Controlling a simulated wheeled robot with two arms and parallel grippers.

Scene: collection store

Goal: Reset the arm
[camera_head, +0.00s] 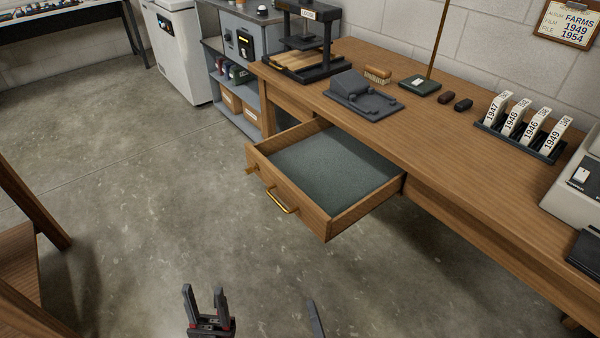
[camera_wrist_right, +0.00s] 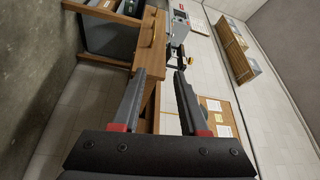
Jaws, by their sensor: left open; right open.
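My left gripper (camera_head: 206,308) shows at the bottom of the head view, its two dark fingers apart with nothing between them, over the bare floor. Of my right gripper, only one dark finger tip (camera_head: 315,318) shows at the bottom edge of the head view. In the right wrist view my right gripper (camera_wrist_right: 164,78) has its two fingers spread and empty. Both grippers are well short of the wooden desk (camera_head: 450,130) and its drawer (camera_head: 300,215). The drawer is pulled out, has a brass handle, and its green-lined inside looks empty.
The desk holds a black press (camera_head: 305,40), a grey device (camera_head: 360,95), a brush (camera_head: 377,75) and a black rack (camera_head: 520,138) of labelled cards. A wooden chair (camera_head: 25,260) stands at the left. The concrete floor between the chair and drawer is clear.

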